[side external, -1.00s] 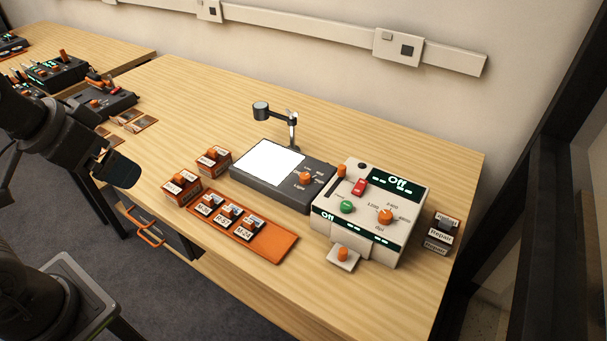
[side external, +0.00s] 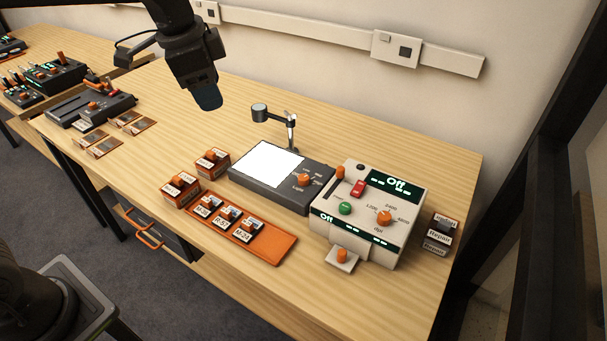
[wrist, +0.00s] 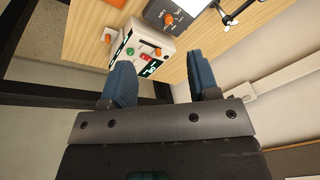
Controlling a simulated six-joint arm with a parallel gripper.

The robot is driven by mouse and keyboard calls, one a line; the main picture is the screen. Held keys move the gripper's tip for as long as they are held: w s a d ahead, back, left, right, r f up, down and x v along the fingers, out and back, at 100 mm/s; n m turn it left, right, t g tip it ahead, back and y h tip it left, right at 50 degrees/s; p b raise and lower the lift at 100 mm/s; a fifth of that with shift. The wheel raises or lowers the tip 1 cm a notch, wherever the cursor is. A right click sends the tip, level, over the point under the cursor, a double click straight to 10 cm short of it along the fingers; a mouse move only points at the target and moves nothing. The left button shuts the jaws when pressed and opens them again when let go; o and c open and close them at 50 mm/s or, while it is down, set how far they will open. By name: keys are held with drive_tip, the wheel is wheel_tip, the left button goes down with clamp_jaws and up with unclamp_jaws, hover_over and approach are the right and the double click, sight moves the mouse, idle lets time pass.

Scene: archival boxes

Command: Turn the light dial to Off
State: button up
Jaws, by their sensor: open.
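The light dial (side external: 303,180) is an orange knob on the dark base of the light box (side external: 262,194), whose white panel (side external: 269,164) is lit. The dial also shows at the top of the wrist view (wrist: 167,19). Its printed labels are too small to read surely. My gripper (side external: 208,98) hangs above the table, up and left of the light box and apart from it. In the wrist view my gripper (wrist: 163,85) has its two blue fingers spread with nothing between them.
A small lamp (side external: 262,112) stands at the light box's back edge. A white scanner (side external: 353,220) with an orange dpi dial (side external: 384,217) reads Off, right of the box. An orange tray (side external: 277,251) of labelled blocks lies in front.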

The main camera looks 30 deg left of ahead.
drive_tip(key=w+d+f+m+g, duration=0.1)
drive_tip(key=w+d+f+m, duration=0.1)
drive_tip(key=w+f+m, duration=0.3)
drive_tip(key=w+d+f+m+g, duration=0.1)
drive_tip(key=w+d+f, duration=0.1)
drive_tip(key=w, duration=0.5)
drive_tip(key=m+g, duration=0.1)
drive_tip(key=m, duration=0.3)
approach(304, 177)
wheel_tip(304, 177, down, 9)
drive_tip(key=shift+f, duration=0.15)
drive_tip(key=shift+d, duration=0.1)
drive_tip(key=c, duration=0.9)
